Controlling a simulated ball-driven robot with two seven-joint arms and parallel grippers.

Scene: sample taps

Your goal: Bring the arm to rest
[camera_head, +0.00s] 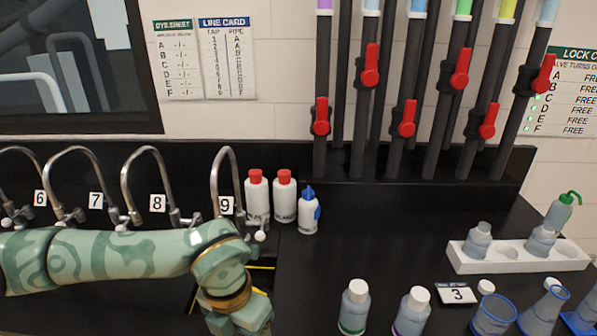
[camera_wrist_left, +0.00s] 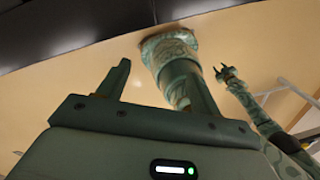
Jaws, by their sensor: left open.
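My left arm (camera_head: 120,254) comes in from the left in the head view, in front of the row of taps. Its wrist bends down at the bottom edge, and the fingertips are out of that view. In the left wrist view my left gripper (camera_wrist_left: 157,72) is open, with nothing seen between its fingers. My right gripper (camera_wrist_left: 225,72) shows small in the left wrist view, its two prongs apart and empty. It is not in the head view.
Curved taps (camera_head: 145,185) numbered 6 to 9 stand close behind my arm. Red-capped bottles (camera_head: 257,198) and a blue-topped bottle (camera_head: 308,212) stand beside tap 9. Bottles and beakers (camera_head: 493,315) line the front right, with a white rack (camera_head: 462,258) behind. The counter's middle (camera_head: 390,240) is clear.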

